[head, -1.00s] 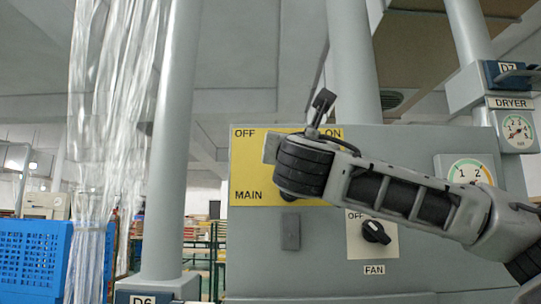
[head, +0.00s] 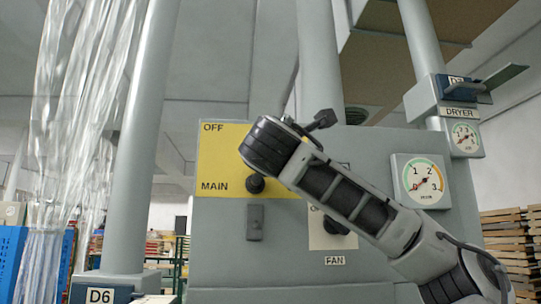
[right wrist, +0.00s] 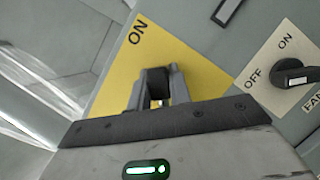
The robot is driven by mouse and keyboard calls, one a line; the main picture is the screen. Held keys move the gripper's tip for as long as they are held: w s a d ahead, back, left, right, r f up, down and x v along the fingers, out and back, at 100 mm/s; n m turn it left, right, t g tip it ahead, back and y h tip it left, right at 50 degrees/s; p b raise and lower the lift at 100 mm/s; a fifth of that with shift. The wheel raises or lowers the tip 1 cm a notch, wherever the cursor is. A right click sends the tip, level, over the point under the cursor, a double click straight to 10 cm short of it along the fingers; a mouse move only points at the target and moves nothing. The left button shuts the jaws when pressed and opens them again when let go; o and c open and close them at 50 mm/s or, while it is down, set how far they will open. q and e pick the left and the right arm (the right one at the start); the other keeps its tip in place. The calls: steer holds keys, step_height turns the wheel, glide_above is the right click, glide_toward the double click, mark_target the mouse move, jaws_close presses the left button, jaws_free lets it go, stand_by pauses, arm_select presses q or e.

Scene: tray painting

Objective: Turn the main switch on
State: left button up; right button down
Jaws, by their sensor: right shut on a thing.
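The main switch's yellow plate (head: 222,160), marked OFF and MAIN, is on the grey panel in the head view. My right arm covers its ON side there. ON shows in the right wrist view, where the plate (right wrist: 120,92) looks tilted. My right gripper (right wrist: 157,88) is in front of the plate, its fingers shut on the main switch handle. The handle is mostly hidden between the fingers and its angle cannot be told. A dark round knob (head: 256,184) shows just below my wrist at the plate's lower edge. My left gripper is not in view.
The FAN switch (right wrist: 291,73) is close to the right on its own pale plate. A gauge (head: 421,180) is further right, with the DRYER unit (head: 459,113) above. A grey post (head: 142,140) and clear plastic strips (head: 75,110) stand left.

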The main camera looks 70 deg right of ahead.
stand_by(0.4)
steer(key=c, duration=1.4)
jaws_free()
steer(key=shift+o, duration=0.6)
steer(key=b+v, duration=0.2)
steer(key=v, duration=1.4)
